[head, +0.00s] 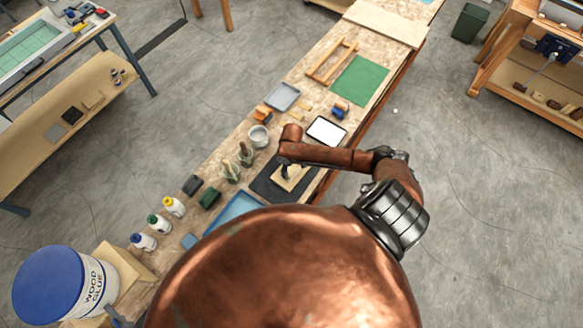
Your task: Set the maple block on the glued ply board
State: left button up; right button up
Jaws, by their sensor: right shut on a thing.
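The glued ply board (296,182) is a small pale panel lying on a dark mat (264,187) on the long bench. My right arm reaches in from the right, and my right gripper (286,171) points down over the ply board. It is shut on the maple block, which is too small and too covered by the gripper and arm to make out clearly. I cannot tell whether the block touches the board. My left gripper is not in view.
Brushes in jars (246,155), a white cup (259,136), glue bottles (174,206) and a blue tray (232,212) stand near the mat. A white-topped tablet (326,130) lies beyond my arm. A green mat (359,81) lies farther up the bench.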

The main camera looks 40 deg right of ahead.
jog(key=o, duration=1.3)
jog(key=shift+o, duration=0.3)
jog(key=o, duration=0.4)
jog(key=shift+r, duration=0.1)
jog(key=shift+r+p, duration=1.95)
jog(key=shift+p, duration=0.5)
jog(key=shift+r, duration=0.95)
